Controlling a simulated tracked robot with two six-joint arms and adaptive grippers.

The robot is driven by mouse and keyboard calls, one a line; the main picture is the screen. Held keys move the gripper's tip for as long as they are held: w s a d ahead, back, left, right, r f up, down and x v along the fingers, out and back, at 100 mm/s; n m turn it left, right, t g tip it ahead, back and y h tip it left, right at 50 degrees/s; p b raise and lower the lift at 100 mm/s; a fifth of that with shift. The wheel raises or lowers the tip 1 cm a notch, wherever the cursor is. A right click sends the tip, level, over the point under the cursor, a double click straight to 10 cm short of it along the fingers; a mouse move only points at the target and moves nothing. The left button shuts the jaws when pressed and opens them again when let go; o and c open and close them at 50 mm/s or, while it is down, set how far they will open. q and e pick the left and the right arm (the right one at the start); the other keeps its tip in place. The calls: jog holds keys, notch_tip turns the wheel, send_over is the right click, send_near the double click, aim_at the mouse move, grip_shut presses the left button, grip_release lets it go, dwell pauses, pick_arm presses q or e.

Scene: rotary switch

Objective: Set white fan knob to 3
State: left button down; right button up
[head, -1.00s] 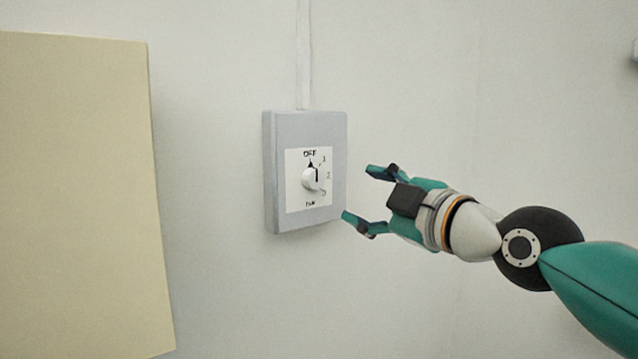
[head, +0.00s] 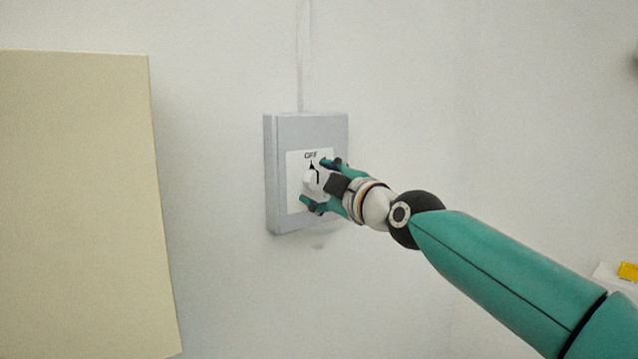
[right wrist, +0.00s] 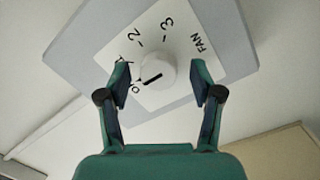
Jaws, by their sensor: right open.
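The white fan knob (head: 310,181) sits on a white dial plate (head: 295,160) on a grey wall box (head: 282,134). It also shows in the right wrist view (right wrist: 158,69), where its black pointer line is turned toward the OFF mark. The marks 2, 3 and FAN on the plate (right wrist: 187,47) are readable there. My right gripper (head: 322,182) is open in front of the plate. In the right wrist view its fingers (right wrist: 160,85) stand on either side of the knob, with gaps between them and it. In the head view it hides the numbers. My left gripper is not in view.
A cream panel (head: 80,200) stands at the left of the head view. A thin conduit (head: 304,55) runs up the wall from the box. A yellow item (head: 628,271) shows at the right edge. The wall around the box is clear.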

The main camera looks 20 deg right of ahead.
jog(key=c, duration=1)
jog(key=shift+a, duration=0.3)
jog(key=shift+c, duration=0.7)
jog(key=shift+d+f, duration=0.1)
jog(key=shift+d, duration=0.1)
